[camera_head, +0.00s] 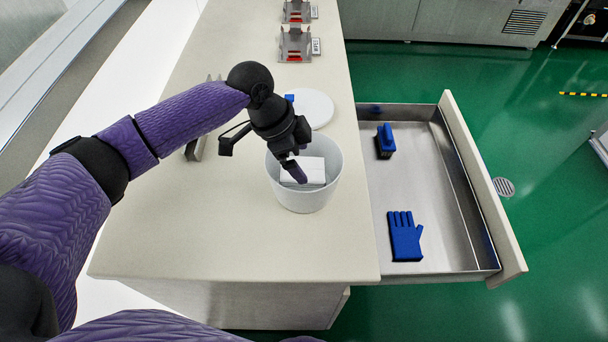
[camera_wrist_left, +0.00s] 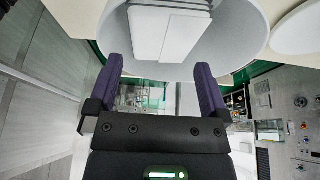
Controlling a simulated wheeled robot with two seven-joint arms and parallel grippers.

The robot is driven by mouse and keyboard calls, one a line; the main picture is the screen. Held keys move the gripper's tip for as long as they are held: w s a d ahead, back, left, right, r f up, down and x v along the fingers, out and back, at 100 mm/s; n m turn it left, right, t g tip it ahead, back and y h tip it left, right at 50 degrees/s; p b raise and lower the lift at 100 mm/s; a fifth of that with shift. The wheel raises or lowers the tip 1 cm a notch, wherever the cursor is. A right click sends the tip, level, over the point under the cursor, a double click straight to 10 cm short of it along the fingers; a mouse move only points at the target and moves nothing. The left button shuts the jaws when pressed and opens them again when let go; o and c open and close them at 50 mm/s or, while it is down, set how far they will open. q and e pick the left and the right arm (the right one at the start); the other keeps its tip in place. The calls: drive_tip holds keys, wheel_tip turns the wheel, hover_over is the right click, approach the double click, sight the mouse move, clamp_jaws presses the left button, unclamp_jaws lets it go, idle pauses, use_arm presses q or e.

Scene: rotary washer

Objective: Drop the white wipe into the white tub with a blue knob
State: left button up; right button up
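The white tub (camera_head: 305,201) stands open on the counter, its mouth facing up. The white wipe (camera_head: 312,171), folded in layers, lies inside the tub; it also shows within the tub in the left wrist view (camera_wrist_left: 168,36). A round white lid (camera_head: 314,108) with a blue knob (camera_head: 290,97) lies on the counter behind the tub. My left gripper (camera_head: 293,168) is over the tub mouth, pointing down. In the left wrist view its two fingers (camera_wrist_left: 161,75) are wide apart with nothing between them. My right gripper is out of view.
Red and grey racks (camera_head: 295,44) stand at the far end. A grey metal holder (camera_head: 196,148) is left of the tub. The front counter is clear.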

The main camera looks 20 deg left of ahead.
use_arm(q)
drive_tip(key=p+v, duration=0.1)
drive_tip(key=v, duration=0.9)
drive_tip(key=shift+p, duration=0.3)
drive_tip(key=shift+f, duration=0.1)
